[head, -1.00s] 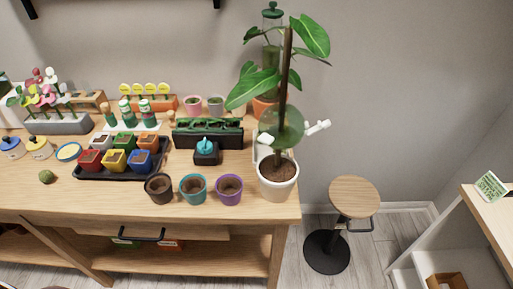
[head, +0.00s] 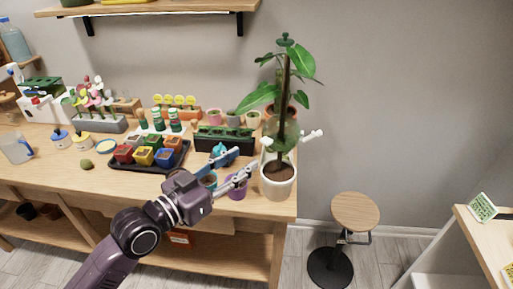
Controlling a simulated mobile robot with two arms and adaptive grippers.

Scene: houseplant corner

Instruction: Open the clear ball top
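A clear greenish ball (head: 281,136) sits around the brown stem of the tall plant in the white pot (head: 278,186), on the right end of the bench. A white handle-like part (head: 311,134) sticks out on its right, and a smaller white part shows on its left. Whether its top is open or shut is too small to tell. My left gripper (head: 246,158) is in front of the bench, its two fingers spread and pointing toward the white pot, left of and below the ball. Nothing shows between the fingers. My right gripper is not in view.
A purple pot (head: 236,191) and a teal pot lie partly behind my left gripper. A black tray (head: 178,163) of coloured pots stands left. A stool (head: 355,212) is right of the bench.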

